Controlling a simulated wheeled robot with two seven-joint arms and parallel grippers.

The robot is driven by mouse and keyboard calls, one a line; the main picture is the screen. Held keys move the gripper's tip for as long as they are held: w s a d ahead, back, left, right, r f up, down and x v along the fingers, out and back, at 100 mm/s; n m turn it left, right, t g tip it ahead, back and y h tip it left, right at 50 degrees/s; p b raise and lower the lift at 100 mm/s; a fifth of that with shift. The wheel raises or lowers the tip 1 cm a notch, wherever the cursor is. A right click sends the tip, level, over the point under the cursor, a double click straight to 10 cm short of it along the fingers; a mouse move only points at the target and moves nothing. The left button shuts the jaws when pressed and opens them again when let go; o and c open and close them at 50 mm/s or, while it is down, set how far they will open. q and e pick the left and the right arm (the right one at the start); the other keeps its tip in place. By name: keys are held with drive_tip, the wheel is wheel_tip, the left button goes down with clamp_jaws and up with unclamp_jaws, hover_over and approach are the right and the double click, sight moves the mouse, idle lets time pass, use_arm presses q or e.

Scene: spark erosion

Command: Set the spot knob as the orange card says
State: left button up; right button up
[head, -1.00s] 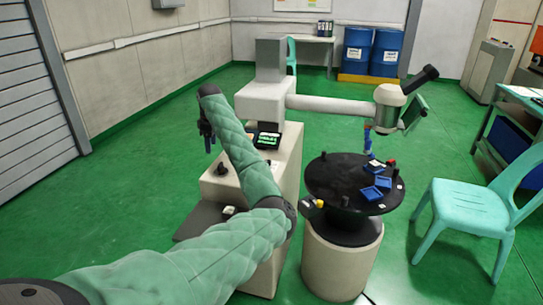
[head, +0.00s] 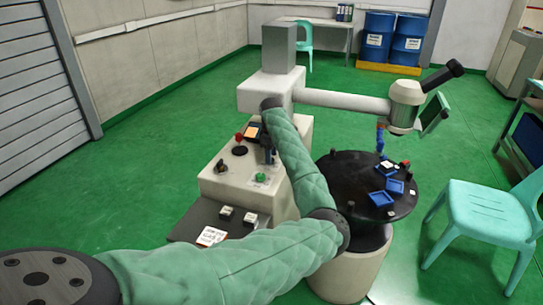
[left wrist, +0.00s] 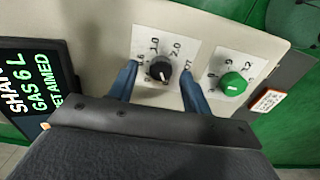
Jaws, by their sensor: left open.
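In the left wrist view a black knob (left wrist: 158,69) with a white mark sits on a white plate with a number scale; 1.0 and 2.0 are legible. A green knob (left wrist: 233,84) with its own scale is to its right, and shows in the head view (head: 261,177). My left gripper (left wrist: 159,88) is open, its blue fingers on either side of the black knob; I cannot tell whether they touch it. In the head view the gripper (head: 269,151) is over the console. A small orange patch (head: 252,132), perhaps the card, is unreadable. My right gripper is not in view.
A dark screen (left wrist: 28,85) with green text is left of the knobs in the wrist view. A red-topped control (head: 239,138) stands on the console. A black round table (head: 345,172) with blue trays is close on the right, near a turquoise chair (head: 485,212).

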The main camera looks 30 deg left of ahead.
use_arm(q)
drive_tip(key=shift+s+f, duration=0.1)
drive_tip(key=shift+f, duration=0.65)
drive_tip(key=shift+c, duration=0.4)
